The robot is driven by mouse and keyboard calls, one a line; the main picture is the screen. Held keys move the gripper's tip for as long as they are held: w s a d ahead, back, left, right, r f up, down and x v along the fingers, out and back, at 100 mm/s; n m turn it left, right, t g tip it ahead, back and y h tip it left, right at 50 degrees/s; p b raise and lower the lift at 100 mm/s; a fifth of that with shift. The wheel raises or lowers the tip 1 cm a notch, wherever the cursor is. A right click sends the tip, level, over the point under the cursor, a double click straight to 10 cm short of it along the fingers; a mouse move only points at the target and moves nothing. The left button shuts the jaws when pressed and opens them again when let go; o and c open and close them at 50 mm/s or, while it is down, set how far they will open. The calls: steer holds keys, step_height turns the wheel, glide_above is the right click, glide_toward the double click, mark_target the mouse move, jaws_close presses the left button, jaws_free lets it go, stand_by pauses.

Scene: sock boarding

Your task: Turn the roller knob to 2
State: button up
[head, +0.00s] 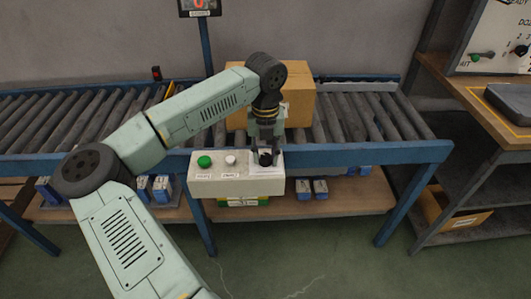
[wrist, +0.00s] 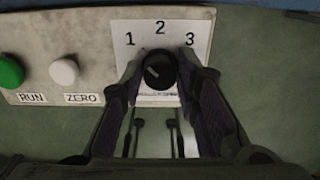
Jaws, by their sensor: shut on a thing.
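The black roller knob (wrist: 160,70) sits on a white plate (wrist: 196,24) printed with 1, 2 and 3. Its pale mark appears on the left part of its face, slanting toward the 1 side rather than straight up at 2. My gripper (wrist: 160,78) is around the knob, with a finger on its left and one on its right, shut on it. In the head view my gripper (head: 265,151) reaches down to the knob (head: 265,159) at the right end of the pale control box (head: 225,186). Exact finger contact is hard to see.
A green button (wrist: 10,72) labelled RUN and a white button (wrist: 64,72) labelled ZERO are left of the knob. Behind the box runs a roller conveyor (head: 60,122) with a cardboard box (head: 299,100). A display (head: 199,6) stands above. A bench (head: 458,84) is at right.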

steer(key=c, duration=0.4)
steer(key=shift+c, duration=0.2)
steer(key=shift+b, duration=0.4)
steer(key=shift+f+m+b, duration=0.15)
steer(key=shift+m+b, duration=0.5)
steer(key=shift+m, duration=0.15)
steer(key=shift+m+b, duration=1.05)
steer(key=shift+m, duration=0.05)
steer(key=m+b, duration=0.2)
steer(key=m, duration=0.2)
steer(key=shift+m, duration=0.4)
steer(key=shift+b, duration=0.3)
